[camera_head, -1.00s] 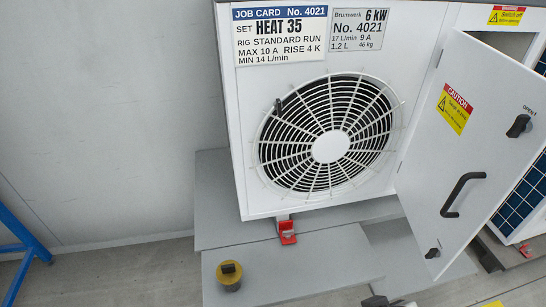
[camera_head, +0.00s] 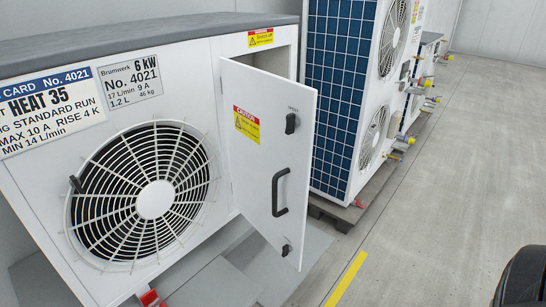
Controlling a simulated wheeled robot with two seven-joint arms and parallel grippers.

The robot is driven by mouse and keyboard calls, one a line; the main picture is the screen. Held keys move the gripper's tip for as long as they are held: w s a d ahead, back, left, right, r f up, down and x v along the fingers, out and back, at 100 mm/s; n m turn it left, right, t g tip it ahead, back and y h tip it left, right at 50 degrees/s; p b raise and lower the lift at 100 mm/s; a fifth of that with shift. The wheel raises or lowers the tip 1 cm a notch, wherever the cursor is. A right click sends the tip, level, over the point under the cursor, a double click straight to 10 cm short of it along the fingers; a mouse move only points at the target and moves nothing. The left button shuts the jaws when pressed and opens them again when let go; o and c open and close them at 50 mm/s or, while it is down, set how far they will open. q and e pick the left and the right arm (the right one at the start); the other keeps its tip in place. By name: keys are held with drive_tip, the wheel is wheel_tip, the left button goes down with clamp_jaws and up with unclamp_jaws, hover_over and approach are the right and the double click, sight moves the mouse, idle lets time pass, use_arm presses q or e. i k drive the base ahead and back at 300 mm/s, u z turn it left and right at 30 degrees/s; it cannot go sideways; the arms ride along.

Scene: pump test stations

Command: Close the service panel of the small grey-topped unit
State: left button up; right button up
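The small unit (camera_head: 200,62) has a grey top (camera_head: 130,36) and a white front with a round fan grille. Its service panel (camera_head: 262,165) stands open, hinged on its left edge beside the fan and swung out toward me. The panel carries a yellow and red caution label, a black handle (camera_head: 279,192), an upper black latch knob (camera_head: 291,123) and a lower one (camera_head: 286,249). Part of the opening behind the panel shows dark at the top; the rest is hidden. Neither gripper is in view.
A taller unit (camera_head: 338,95) with a blue finned side and fans stands close right of the panel. More units with coloured fittings are farther back. The grey floor (camera_head: 440,180) on the right is mostly clear, with a yellow line (camera_head: 345,280). A dark rounded part shows at the bottom right corner.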

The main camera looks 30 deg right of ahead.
sight(271, 168)
drive_tip(key=z, duration=0.95)
drive_tip(key=k, duration=0.5)
drive_tip(key=u, duration=0.4)
drive_tip(key=i, duration=0.35)
drive_tip(key=z, duration=0.15)
